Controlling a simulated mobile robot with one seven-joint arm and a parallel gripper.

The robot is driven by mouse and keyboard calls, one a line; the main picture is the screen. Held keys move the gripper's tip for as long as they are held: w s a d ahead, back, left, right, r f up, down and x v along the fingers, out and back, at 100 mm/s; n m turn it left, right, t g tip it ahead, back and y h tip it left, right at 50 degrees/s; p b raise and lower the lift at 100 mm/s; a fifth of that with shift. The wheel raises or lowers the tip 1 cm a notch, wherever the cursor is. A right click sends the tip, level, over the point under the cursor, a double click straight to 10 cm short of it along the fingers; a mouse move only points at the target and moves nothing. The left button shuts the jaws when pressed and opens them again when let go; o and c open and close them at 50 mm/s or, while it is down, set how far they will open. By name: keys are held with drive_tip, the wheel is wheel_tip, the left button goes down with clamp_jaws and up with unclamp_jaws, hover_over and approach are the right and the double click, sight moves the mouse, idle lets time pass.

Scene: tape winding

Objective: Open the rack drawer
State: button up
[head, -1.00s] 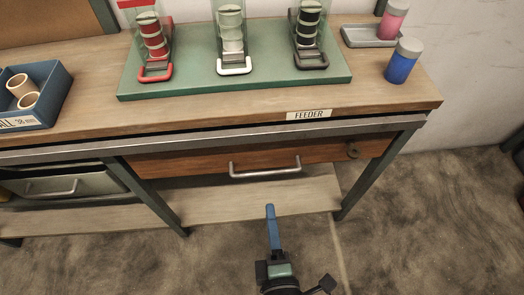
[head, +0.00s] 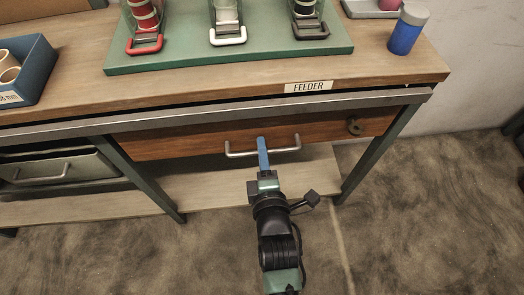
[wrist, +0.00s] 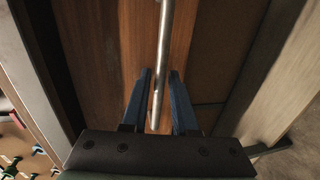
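A wooden drawer front (head: 185,142) with a silver bar handle (head: 285,150) sits under the tabletop, below the FEEDER label. It looks shut. My gripper (head: 262,142) is at the middle of this handle, its blue fingers overlapping the bar in the head view. In the wrist view, the handle (wrist: 163,45) runs between the two blue fingers of my gripper (wrist: 160,74). The fingers stand apart on either side of the bar, with a visible gap to it. The gripper is open and holds nothing.
A round dark knob or lock (head: 354,126) is on the drawer's right end. A grey bin (head: 60,170) with its own handle is at the left. A table leg (head: 375,155) stands right of the drawer. A lower shelf (head: 215,185) lies beneath. The floor in front is clear.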

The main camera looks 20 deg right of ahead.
drive_tip(key=shift+w, duration=0.1)
clamp_jaws()
idle(1.4)
